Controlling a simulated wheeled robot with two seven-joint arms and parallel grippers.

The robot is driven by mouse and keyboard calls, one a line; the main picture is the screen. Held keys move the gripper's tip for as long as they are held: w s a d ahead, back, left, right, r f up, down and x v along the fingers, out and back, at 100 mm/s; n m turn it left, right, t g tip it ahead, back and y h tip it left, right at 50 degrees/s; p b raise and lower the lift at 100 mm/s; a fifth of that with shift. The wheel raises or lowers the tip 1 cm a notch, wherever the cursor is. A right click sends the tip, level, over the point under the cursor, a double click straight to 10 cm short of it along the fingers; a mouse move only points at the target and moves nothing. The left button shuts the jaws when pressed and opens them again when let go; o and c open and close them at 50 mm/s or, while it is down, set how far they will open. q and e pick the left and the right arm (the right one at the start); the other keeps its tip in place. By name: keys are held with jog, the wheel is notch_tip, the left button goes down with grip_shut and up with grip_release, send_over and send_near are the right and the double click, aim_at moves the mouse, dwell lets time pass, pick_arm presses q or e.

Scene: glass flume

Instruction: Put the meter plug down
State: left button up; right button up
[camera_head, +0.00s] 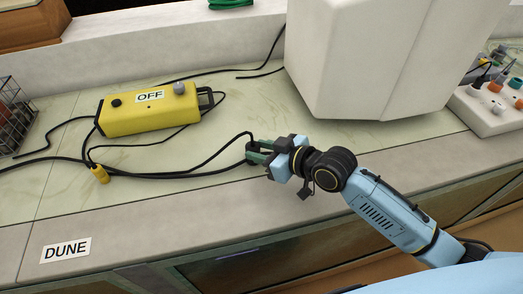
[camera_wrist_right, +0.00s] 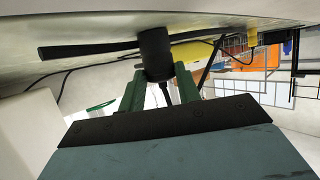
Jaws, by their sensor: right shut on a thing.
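My right gripper (camera_head: 257,152) comes in from the right, low over the pale green counter (camera_head: 215,180). Its green fingers are shut on a black plug (camera_wrist_right: 155,55), which shows between the fingertips in the wrist view. In the head view the plug is small and mostly hidden by the fingers, with a black cable running from it to the left. The plug is at or very near the counter; I cannot tell whether it touches. My left gripper is not in view.
A yellow box (camera_head: 150,112) marked OFF sits at the back left. A yellow connector (camera_head: 99,174) lies among black cables. A large white block (camera_head: 365,60) stands behind my gripper. A wire basket (camera_head: 18,118) is far left, a white socket panel (camera_head: 488,108) far right. A DUNE label (camera_head: 66,249) marks the grey front ledge.

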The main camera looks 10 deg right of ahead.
jog(key=o, duration=0.6)
jog(key=shift+f, duration=0.1)
jog(key=o, duration=0.4)
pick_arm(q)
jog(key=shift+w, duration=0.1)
pick_arm(e)
jog(key=shift+r, duration=0.2)
pick_arm(q)
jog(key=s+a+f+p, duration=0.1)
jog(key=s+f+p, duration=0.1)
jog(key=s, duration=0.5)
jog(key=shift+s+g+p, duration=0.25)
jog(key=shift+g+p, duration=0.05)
jog(key=shift+p, duration=0.05)
pick_arm(e)
jog(key=v, duration=1.2)
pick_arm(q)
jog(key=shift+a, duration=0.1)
